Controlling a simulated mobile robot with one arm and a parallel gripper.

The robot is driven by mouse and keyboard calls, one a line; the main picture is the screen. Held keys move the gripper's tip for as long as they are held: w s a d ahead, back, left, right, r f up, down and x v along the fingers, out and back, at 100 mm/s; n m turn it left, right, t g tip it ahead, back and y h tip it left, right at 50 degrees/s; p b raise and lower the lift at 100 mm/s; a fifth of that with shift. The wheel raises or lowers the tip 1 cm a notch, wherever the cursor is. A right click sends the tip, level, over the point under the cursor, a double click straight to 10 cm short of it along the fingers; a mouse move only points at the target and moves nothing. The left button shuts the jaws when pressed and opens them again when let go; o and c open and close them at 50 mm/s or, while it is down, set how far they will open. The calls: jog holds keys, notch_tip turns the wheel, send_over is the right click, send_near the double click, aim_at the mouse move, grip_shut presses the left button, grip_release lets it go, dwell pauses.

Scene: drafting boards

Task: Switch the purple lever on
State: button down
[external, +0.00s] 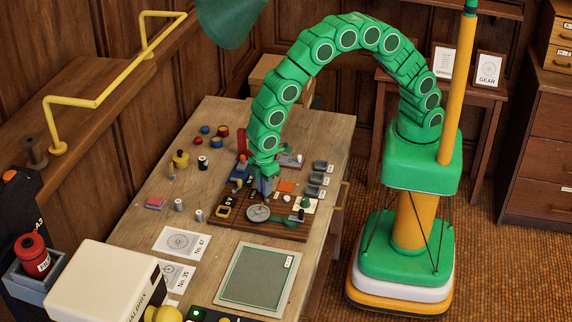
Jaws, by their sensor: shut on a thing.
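My green arm arches over the wooden table, and my gripper (266,187) points down at the dark brown board (228,222). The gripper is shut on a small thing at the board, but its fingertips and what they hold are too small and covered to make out. I cannot pick out the purple lever in this view. It may be hidden by the gripper or the lower arm, so I cannot tell its position.
A round grey dial (258,213) and an orange square (286,187) lie close to the gripper. Several grey bins (316,179) stand to its right. A green-grey panel (258,275) lies in front.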

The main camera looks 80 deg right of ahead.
jog(key=c, duration=1.1)
grip_release()
jog(key=shift+r, duration=3.9)
jog(key=shift+d, duration=0.1)
